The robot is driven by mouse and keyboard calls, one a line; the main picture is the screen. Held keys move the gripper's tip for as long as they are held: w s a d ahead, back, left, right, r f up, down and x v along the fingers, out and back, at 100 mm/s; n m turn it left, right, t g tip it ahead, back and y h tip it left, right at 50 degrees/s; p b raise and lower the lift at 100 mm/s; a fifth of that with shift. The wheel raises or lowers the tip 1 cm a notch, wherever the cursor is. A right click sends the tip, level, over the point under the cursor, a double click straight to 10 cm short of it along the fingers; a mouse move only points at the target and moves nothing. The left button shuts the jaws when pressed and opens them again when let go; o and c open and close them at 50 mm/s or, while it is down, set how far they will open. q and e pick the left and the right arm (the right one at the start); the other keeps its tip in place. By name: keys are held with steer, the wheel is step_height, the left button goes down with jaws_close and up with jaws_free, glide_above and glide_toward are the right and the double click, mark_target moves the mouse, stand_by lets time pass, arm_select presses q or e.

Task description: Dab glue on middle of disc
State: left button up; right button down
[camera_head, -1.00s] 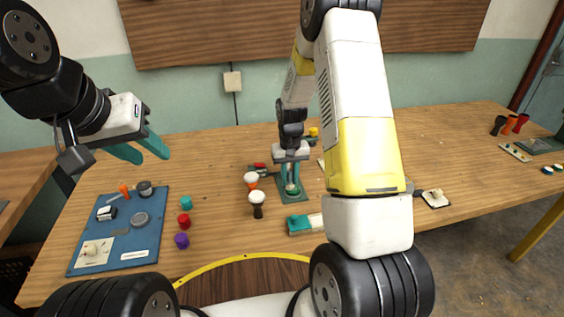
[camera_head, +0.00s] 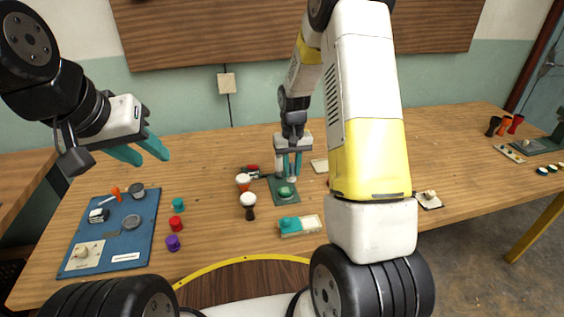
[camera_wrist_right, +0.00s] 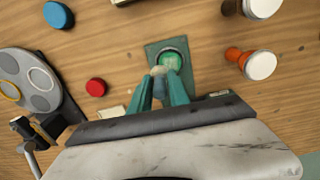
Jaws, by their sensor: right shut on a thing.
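A green disc (camera_head: 286,191) sits on a dark green plate (camera_head: 279,201) in the middle of the table. In the wrist view the disc (camera_wrist_right: 171,60) is round and partly covered by my gripper. My right gripper (camera_head: 290,176) points down just above and behind the disc. Its teal fingers, also in the wrist view (camera_wrist_right: 163,82), are shut on a small pale round-tipped piece (camera_wrist_right: 158,71). I cannot tell whether the tip touches the disc, or whether glue lies on it. My left gripper (camera_head: 140,150) is open and empty, high over the table's left side.
White-topped goblet drums (camera_head: 248,200) stand left of the plate. A teal and pale block (camera_head: 300,225) lies in front. A blue mat (camera_head: 140,240) with small parts is at left, beside teal, red and purple caps (camera_head: 173,242). My right arm blocks part of the table.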

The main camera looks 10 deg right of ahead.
mark_target(291, 163)
steer(key=shift+r, duration=2.05)
steer(key=shift+a, duration=0.15)
